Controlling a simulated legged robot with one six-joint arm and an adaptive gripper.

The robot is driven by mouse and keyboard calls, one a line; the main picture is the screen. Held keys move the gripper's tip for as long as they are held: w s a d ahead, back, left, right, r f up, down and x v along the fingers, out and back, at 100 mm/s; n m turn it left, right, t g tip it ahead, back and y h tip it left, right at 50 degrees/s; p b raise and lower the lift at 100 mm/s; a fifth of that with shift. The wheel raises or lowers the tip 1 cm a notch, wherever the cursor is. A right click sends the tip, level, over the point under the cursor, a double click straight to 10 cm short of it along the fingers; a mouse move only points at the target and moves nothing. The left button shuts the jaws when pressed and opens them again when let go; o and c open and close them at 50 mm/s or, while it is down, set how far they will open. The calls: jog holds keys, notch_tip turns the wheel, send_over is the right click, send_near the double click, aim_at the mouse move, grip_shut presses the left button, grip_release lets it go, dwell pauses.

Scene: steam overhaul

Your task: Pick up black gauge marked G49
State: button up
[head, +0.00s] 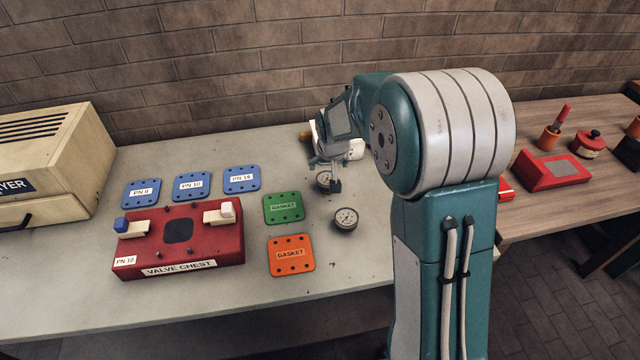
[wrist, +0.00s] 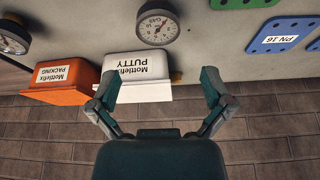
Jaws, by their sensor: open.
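A round pressure gauge with a pale dial and dark rim (head: 324,179) lies on the grey bench, partly covered by my gripper. It appears to be the gauge (wrist: 158,25) at the top middle of the wrist view. A second gauge (head: 345,219) lies nearer the bench's front. Another gauge (wrist: 12,42) is cut off at the left edge of the wrist view. I cannot read a G49 mark on any of them. My gripper (wrist: 160,88) is open and empty, its fingers apart, above the back of the bench. It also shows in the head view (head: 326,172).
A white putty box (wrist: 137,68) and orange packing box (wrist: 65,80) stand by the brick wall. Green (head: 283,208) and orange (head: 291,255) gasket plates lie left of the gauges. A red valve chest (head: 180,270) and blue plates, including PN 16 (head: 241,179), are farther left.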

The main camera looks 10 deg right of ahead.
aim_at(327, 179)
jog(key=x, duration=0.5)
jog(key=shift+w+f, duration=0.1)
jog(key=shift+f, duration=0.15)
jog(key=shift+x, duration=2.75)
jog(key=shift+w, duration=0.1)
jog(key=c, duration=1)
